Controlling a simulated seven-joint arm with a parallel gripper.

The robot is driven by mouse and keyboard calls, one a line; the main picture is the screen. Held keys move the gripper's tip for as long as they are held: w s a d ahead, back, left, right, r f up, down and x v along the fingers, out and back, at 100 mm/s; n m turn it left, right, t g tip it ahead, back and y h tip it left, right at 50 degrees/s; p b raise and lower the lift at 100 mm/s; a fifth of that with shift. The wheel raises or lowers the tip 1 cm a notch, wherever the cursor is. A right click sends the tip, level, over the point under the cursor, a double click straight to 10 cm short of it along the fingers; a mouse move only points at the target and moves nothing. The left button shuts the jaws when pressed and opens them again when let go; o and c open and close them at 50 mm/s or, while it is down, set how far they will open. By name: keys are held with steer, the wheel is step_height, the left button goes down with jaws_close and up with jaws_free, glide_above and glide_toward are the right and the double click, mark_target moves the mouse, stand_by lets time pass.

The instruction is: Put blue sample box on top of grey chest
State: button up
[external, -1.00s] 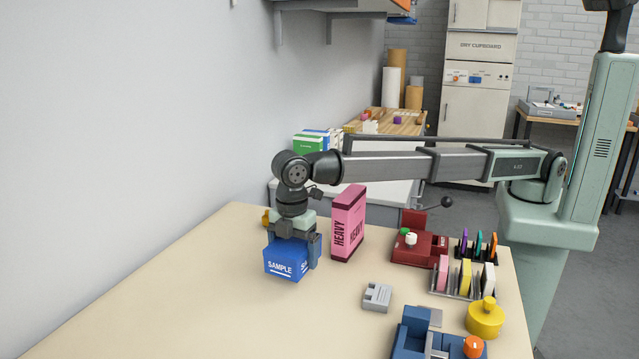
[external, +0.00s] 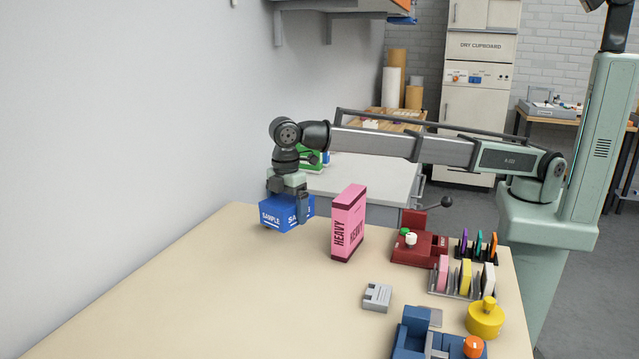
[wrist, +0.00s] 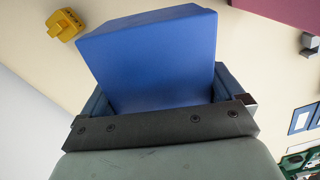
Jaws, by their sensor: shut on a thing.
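The blue sample box (external: 272,214), with white "SAMPLE" lettering, is held in my gripper (external: 290,190) near the far left end of the cream table. It appears lifted clear of the tabletop. In the wrist view the blue box (wrist: 155,60) sits between the two jaws (wrist: 160,100), which are shut on it. The grey chest (external: 372,178) stands beyond the table's far edge, with a pale flat top. My gripper and the box are to the left of most of that top, on the near side. My arm hides part of the chest.
A pink "HEAVY" box (external: 348,224) stands upright just right of the blue box. Green and white boxes (external: 312,160) sit on the chest's far left, partly behind my arm. A yellow object (wrist: 64,25) lies near the gripper. The table's front left (external: 220,300) is clear.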

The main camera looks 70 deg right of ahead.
steer(key=w+d+m, duration=0.2)
steer(key=w+d, duration=0.1)
steer(key=d, duration=0.6)
steer(key=w+d+m, duration=0.1)
steer(key=w+d, duration=0.2)
steer(key=d, duration=0.6)
steer(key=m, duration=1.1)
glide_above(355, 177)
step_height(355, 177, down, 4)
steer(key=shift+w+d+f, duration=0.1)
steer(key=shift+f, duration=4.55)
steer(key=shift+f, duration=0.1)
steer(key=o, duration=0.7)
